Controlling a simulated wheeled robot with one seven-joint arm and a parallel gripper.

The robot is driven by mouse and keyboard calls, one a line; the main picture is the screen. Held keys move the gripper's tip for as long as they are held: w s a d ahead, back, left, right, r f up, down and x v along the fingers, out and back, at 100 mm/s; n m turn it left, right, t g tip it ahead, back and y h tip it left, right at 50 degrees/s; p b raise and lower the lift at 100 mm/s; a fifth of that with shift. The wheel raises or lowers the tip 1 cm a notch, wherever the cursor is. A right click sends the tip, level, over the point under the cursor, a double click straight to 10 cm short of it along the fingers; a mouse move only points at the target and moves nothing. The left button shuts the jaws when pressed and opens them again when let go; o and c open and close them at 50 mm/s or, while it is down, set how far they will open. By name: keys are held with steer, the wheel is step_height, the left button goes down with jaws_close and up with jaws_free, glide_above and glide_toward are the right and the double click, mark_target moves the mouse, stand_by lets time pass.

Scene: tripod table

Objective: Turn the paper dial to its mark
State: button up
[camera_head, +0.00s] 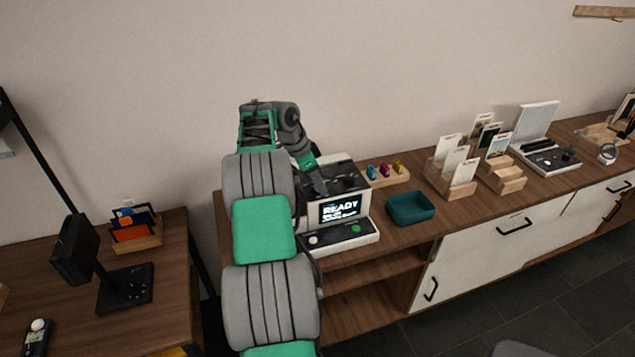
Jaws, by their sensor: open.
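A white machine (350,176) with a dark front and a lit screen (339,209) reading "READY" stands on the wooden sideboard. On its front base are a round white knob (313,240) and a green button (356,229). I cannot tell which part is the paper dial; no dial mark is readable. My arm comes up from the bottom and bends down at the machine's upper left, hiding its left side. My gripper (317,183) is at the machine's top left, small and dark. It is open, and I cannot tell whether it touches the machine.
A teal tray (410,221) sits right of the machine. Behind it is a wooden holder (374,179) with small coloured pieces. Card stands (463,187) and another device (549,158) are farther right. A separate table with a black stand (125,300) is at left.

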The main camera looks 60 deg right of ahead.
steer(key=shift+f, duration=0.2)
steer(key=shift+c, duration=0.5)
jaws_close()
